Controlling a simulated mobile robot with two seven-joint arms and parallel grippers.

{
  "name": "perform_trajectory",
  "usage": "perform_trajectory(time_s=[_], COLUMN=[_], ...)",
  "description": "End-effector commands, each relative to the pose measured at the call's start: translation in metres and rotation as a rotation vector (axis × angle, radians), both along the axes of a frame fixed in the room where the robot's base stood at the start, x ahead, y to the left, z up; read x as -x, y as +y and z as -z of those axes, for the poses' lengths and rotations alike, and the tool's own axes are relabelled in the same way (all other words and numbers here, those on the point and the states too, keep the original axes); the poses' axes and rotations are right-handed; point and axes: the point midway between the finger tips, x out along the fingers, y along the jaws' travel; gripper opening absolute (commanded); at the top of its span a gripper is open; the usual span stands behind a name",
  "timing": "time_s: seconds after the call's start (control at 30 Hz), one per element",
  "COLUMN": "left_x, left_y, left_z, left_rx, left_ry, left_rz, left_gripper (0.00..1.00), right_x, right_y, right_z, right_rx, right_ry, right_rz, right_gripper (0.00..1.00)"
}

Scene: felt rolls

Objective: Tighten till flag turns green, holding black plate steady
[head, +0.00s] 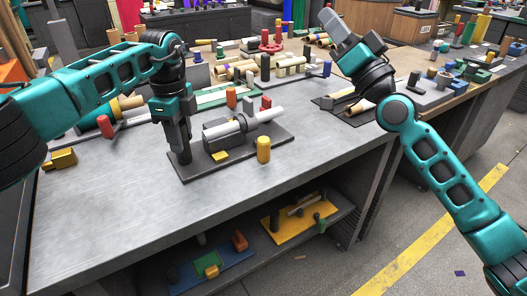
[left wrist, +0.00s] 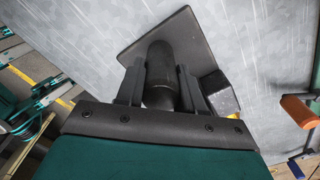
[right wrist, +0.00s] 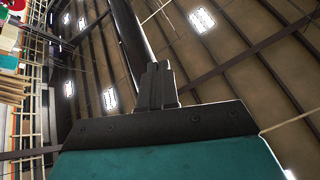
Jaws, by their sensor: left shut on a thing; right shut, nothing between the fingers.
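The black plate (head: 238,160) lies flat on the grey bench and carries a grey cylinder device (head: 225,134) with a pale rod, a yellow peg (head: 263,150) and a small flat yellow piece (head: 220,156). My left gripper (head: 180,150) points down, shut on a black post at the plate's left end. The left wrist view shows this post (left wrist: 160,75) between the fingers, with the plate (left wrist: 188,38) under it. My right gripper (right wrist: 158,85) is shut and empty, raised away from the plate and facing the ceiling. No green flag is clearly identifiable.
An orange-red peg (head: 231,97) and a small red piece (head: 266,102) stand behind the device. Tan rolls (head: 240,70) and several posts crowd the back of the bench. A yellow block (head: 62,158) lies at the left. The front of the bench is clear.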

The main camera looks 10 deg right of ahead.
Motion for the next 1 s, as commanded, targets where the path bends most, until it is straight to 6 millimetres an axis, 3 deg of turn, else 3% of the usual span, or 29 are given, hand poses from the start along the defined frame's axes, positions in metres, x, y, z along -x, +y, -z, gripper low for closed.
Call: perform_trajectory(time_s=[0.03,0.2,0.4,0.5,0.7,1.0], left_x=[0.001,0.001,0.001,0.001,0.001,0.001], left_y=[-0.002,-0.002,-0.002,-0.002,-0.002,-0.002], left_z=[0.002,0.002,0.002,0.002,0.003,0.003], left_rx=[0.003,0.003,0.003,0.003,0.002,0.002], left_ry=[0.003,0.003,0.003,0.004,0.004,0.004], left_rz=[0.004,0.005,0.005,0.005,0.005,0.005], left_gripper=[0.00,0.00,0.00,0.00,0.00,0.00], right_x=[-0.008,-0.021,-0.018,-0.012,0.004,0.020], right_y=[0.024,0.102,0.172,0.195,0.212,0.182], right_z=[0.003,0.029,0.067,0.088,0.125,0.147], right_rx=[0.061,0.303,0.636,0.816,1.196,1.673], right_ry=[0.038,0.179,0.333,0.409,0.567,0.808], right_rz=[-0.052,-0.220,-0.384,-0.449,-0.524,-0.507], right_gripper=[0.00,0.00,0.00,0.00,0.00,0.00])
